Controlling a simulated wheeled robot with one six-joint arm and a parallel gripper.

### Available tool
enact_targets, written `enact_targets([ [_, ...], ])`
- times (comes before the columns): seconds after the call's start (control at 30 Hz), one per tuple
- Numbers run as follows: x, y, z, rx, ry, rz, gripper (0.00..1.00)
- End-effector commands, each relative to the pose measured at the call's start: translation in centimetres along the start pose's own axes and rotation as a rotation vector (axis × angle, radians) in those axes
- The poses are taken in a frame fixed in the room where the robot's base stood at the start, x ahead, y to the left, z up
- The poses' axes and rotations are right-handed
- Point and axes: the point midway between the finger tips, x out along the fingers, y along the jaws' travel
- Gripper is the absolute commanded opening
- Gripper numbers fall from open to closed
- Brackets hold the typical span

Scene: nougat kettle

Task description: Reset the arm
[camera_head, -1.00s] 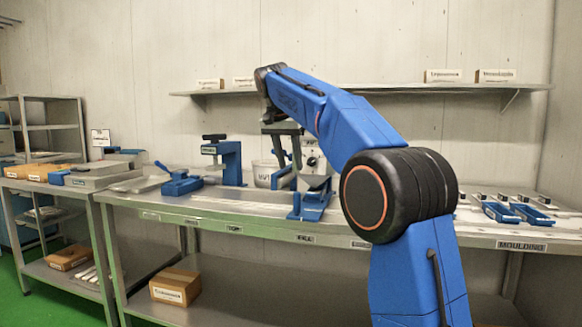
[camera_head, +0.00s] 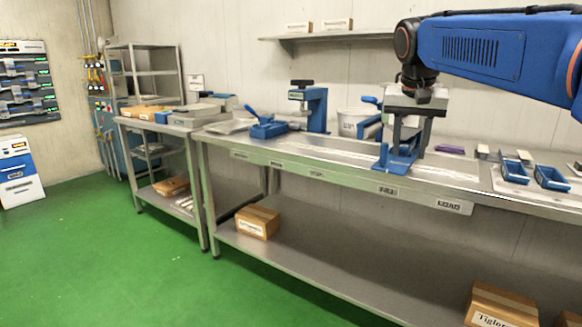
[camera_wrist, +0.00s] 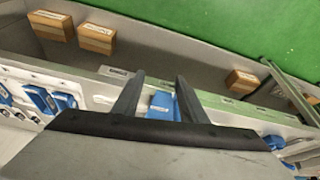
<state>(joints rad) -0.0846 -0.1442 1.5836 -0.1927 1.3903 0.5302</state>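My gripper (camera_head: 407,146) hangs from my blue arm, at the right of the head view, with its fingers pointing down. It is above the long steel bench, close over a blue fixture (camera_head: 396,164); whether they touch I cannot tell. In the wrist view my gripper (camera_wrist: 160,76) shows two dark fingers spread apart. A blue part (camera_wrist: 161,106) shows in the gap beyond them, and nothing appears gripped.
The steel bench (camera_head: 330,163) carries a blue press (camera_head: 316,108), a white bucket (camera_head: 350,121) and blue trays (camera_head: 514,172) at right. A wall shelf (camera_head: 300,38) is behind. Cardboard boxes (camera_head: 258,222) sit on the lower shelf. The green floor (camera_head: 130,265) is clear at left.

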Motion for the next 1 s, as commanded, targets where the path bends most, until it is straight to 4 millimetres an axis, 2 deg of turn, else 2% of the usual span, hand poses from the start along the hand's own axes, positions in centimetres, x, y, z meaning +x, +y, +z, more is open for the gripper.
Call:
enact_targets([
  [0.03, 0.3, 0.9, 1.8, -0.021, 0.001, -0.009, 0.39],
  [0.37, 4.3, 5.5, 13.2, -0.173, 0.005, -0.074, 0.39],
  [0.57, 7.8, 8.0, 20.6, -0.256, 0.015, -0.112, 0.39],
  [0.8, 12.8, 10.6, 29.4, -0.346, 0.033, -0.152, 0.39],
  [0.9, 14.7, 11.3, 32.3, -0.375, 0.040, -0.164, 0.39],
  [1.0, 16.0, 11.8, 34.2, -0.395, 0.046, -0.172, 0.39],
])
